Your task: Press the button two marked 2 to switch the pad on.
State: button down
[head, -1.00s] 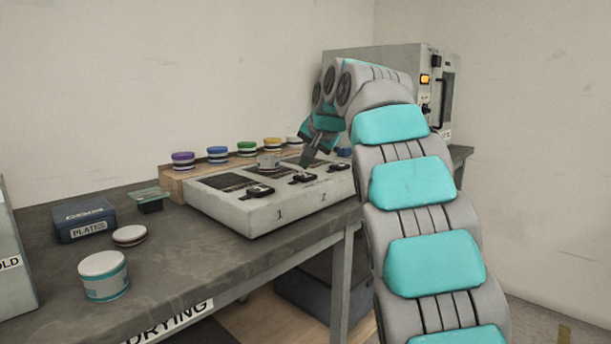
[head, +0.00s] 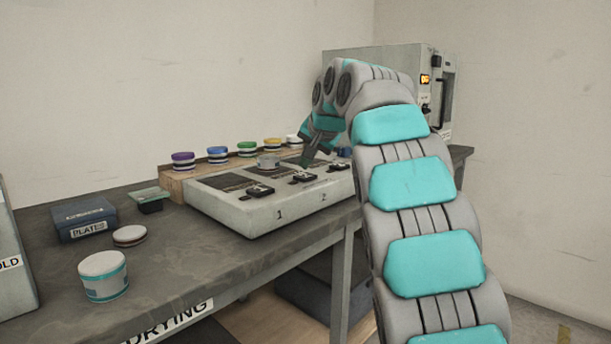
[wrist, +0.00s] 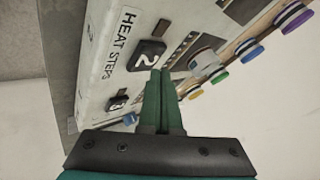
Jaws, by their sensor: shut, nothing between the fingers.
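In the head view, button two (head: 303,177) is the middle one of three on the box (head: 250,216). My gripper (wrist: 159,72) is shut and empty, with its green fingertips at the button's edge in the wrist view. In the head view my gripper (head: 305,165) points down just above and behind that button. I cannot tell whether the tips touch it.
Button one (head: 257,191) and the third button (wrist: 117,103) flank it. A grey round jar (head: 268,161) stands on the box. Several coloured-lid jars, including a purple one (head: 183,160), line a wooden rack behind. A white jar (head: 103,276) and a blue box (head: 85,218) stand left.

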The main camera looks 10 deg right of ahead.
aim_at(306, 176)
jog(key=shift+f, duration=0.15)
jog(key=shift+f, duration=0.3)
jog(key=shift+f, duration=0.25)
dwell(0.7)
jog(key=shift+r, duration=0.15)
jog(key=shift+r+p, duration=0.45)
jog(key=shift+r, duration=0.15)
notch_tip(306, 176, up, 6)
jog(key=p, duration=0.5)
dwell(1.2)
